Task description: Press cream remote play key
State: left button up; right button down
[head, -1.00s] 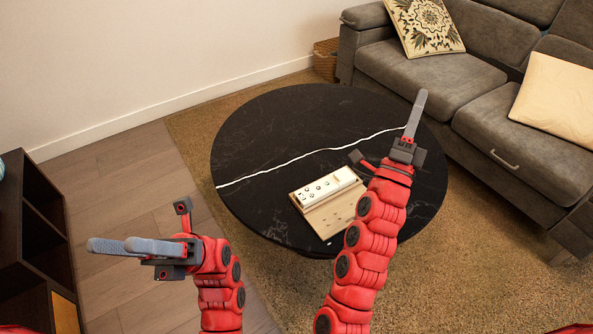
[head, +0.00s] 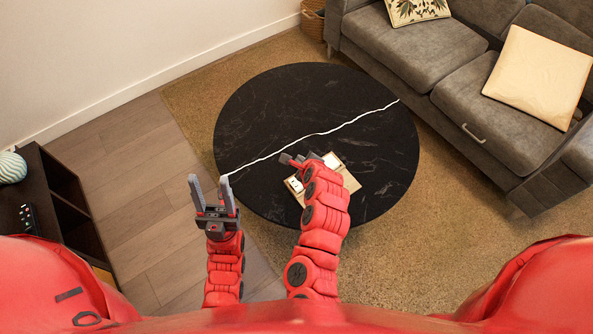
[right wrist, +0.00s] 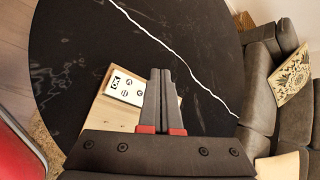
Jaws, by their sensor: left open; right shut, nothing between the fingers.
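The cream remote (head: 296,185) lies on a light wooden board (head: 350,182) on the round black table. My right arm hides most of it in the head view. In the right wrist view the remote (right wrist: 124,86) shows several dark key marks at the left of my fingers, which hide part of it. I cannot tell which mark is play. My right gripper (head: 310,161) is shut and empty, over or near the remote; its shut fingers (right wrist: 161,72) show no clear contact. My left gripper (head: 210,182) is open and empty, left of the table.
The black table (head: 375,140) with a white vein is otherwise clear. A grey sofa (head: 440,60) stands at the right. A dark shelf (head: 60,185) at the left holds a dark remote (head: 29,219) and a striped ball (head: 11,167).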

jog(key=f+b, duration=0.4)
jog(key=f, duration=0.1)
jog(key=f+b, duration=0.2)
jog(key=shift+w+d+f, duration=0.1)
jog(key=shift+w+f, duration=0.2)
jog(key=shift+f+b, duration=0.55)
jog(key=shift+f, duration=0.15)
dwell(1.6)
jog(key=shift+f, duration=0.5)
jog(key=shift+f+b, duration=0.35)
dwell(0.4)
jog(key=shift+r, duration=0.15)
jog(key=shift+r+p, duration=0.65)
jog(key=shift+p, duration=0.1)
